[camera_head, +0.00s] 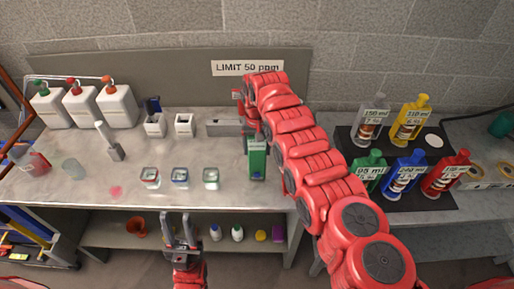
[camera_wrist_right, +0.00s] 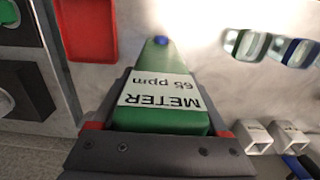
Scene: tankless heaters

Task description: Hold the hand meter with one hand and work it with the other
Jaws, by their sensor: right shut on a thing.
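The hand meter (camera_head: 257,161) is a green device, seen above the bench near the middle of the head view. My right gripper (camera_head: 255,135) is shut on it. In the right wrist view the meter (camera_wrist_right: 160,118) lies between the jaws, its white label reading "METER 65 ppm" upside down. A small blue spot (camera_wrist_right: 160,41) shows near its narrow far end. My left gripper (camera_head: 181,231) is empty, its two fingers apart and pointing up, in front of the bench and well left of the meter.
Three small sample cups (camera_head: 180,177) stand on the bench (camera_head: 90,190) left of the meter. White jugs (camera_head: 117,104) stand at the back left. Labelled bottles (camera_head: 403,174) stand on a black mat at the right. A wall sign (camera_head: 247,68) reads "LIMIT 50 ppm".

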